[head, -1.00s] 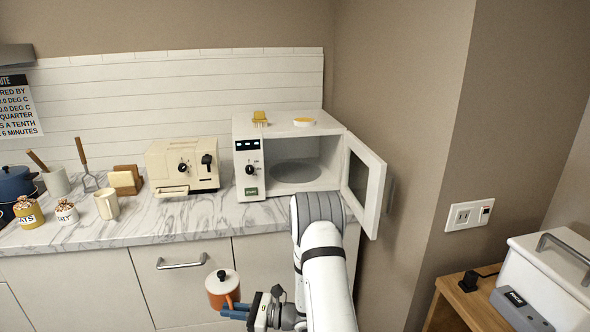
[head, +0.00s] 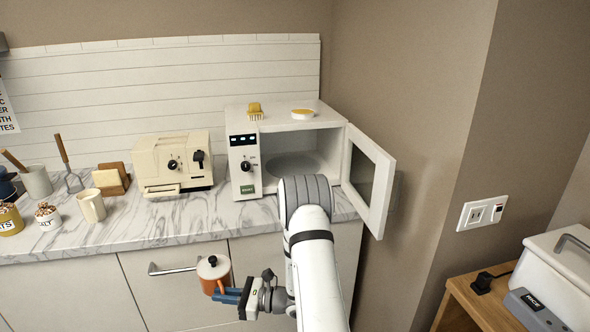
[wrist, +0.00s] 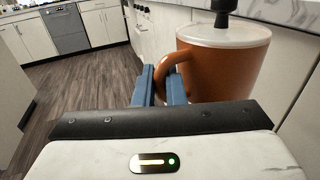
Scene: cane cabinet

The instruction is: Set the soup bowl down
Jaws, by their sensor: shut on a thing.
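The soup bowl (head: 214,272) is an orange-brown cup with a side handle and a pale lid with a dark knob. My gripper (head: 222,294) is shut on its handle and holds it upright in the air in front of the cabinet doors, below counter height. In the wrist view the bowl (wrist: 232,70) fills the right side, with its handle between the blue fingers (wrist: 160,88). The white microwave (head: 243,165) stands on the counter with its door (head: 368,180) open to the right. Its inside looks empty, with a round turntable partly hidden by my arm.
The marble counter (head: 150,222) has clear room along its front edge. It bears a cream toaster (head: 160,165), a mug (head: 91,206), a toast rack and jars. A yellow item and a small dish (head: 302,114) sit on the microwave. A wooden side table stands at right.

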